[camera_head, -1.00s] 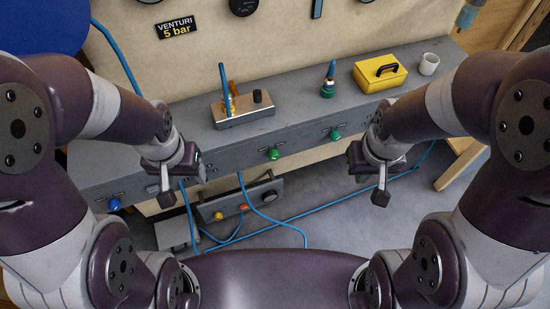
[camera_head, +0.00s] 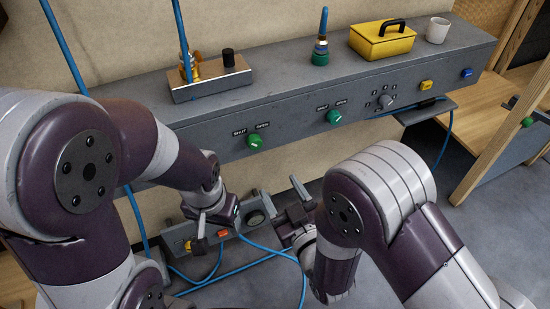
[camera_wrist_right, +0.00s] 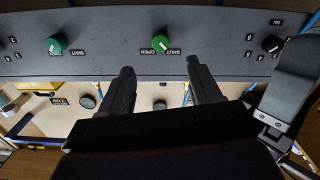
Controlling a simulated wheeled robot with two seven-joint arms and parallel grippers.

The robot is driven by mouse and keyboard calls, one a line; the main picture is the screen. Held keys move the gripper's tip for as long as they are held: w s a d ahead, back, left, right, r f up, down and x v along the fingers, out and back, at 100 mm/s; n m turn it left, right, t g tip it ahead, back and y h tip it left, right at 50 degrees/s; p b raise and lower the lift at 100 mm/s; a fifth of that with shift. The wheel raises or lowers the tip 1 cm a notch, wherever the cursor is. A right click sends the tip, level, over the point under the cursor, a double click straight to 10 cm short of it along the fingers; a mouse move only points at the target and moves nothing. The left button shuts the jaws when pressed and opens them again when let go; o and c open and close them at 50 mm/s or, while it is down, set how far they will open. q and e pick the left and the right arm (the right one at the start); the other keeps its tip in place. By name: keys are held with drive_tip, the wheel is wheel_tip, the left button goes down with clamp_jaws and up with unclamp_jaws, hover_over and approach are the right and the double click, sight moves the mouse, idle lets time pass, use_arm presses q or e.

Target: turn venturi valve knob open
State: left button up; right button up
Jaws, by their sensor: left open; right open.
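Two green knobs with SHUT and OPEN labels sit on the bench's front panel in the head view, a left one (camera_head: 254,141) and a right one (camera_head: 334,116). I cannot read which is the venturi valve knob. My right gripper (camera_head: 293,212) is open and empty, low in front of the bench. In the right wrist view its two dark fingers (camera_wrist_right: 159,72) point toward a green knob (camera_wrist_right: 160,43), which shows beyond and between the tips, apart from them. Another green knob (camera_wrist_right: 56,44) is further left. My left gripper (camera_head: 212,226) is open and empty, below the panel.
The bench (camera_head: 290,90) carries a metal block (camera_head: 211,79) with a black knob, a green-based fitting (camera_head: 320,56), a yellow box (camera_head: 382,42) and a white cup (camera_head: 437,30). A dial (camera_head: 386,101) is on the panel. Blue hoses (camera_head: 245,264) and a low unit (camera_head: 258,217) lie beneath.

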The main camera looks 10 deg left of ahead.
sight(256, 145)
drive_tip(key=x, duration=0.4)
drive_tip(key=b+x, duration=0.1)
drive_tip(key=x, duration=0.2)
drive_tip(key=r+b+x, duration=0.1)
drive_tip(key=x, duration=0.3)
drive_tip(key=shift+w+a, duration=0.25)
drive_tip(key=shift+w+a+r+b, duration=0.1)
drive_tip(key=shift+w+a+b, duration=0.25)
drive_tip(key=shift+w, duration=0.15)
drive_tip(key=c, duration=1)
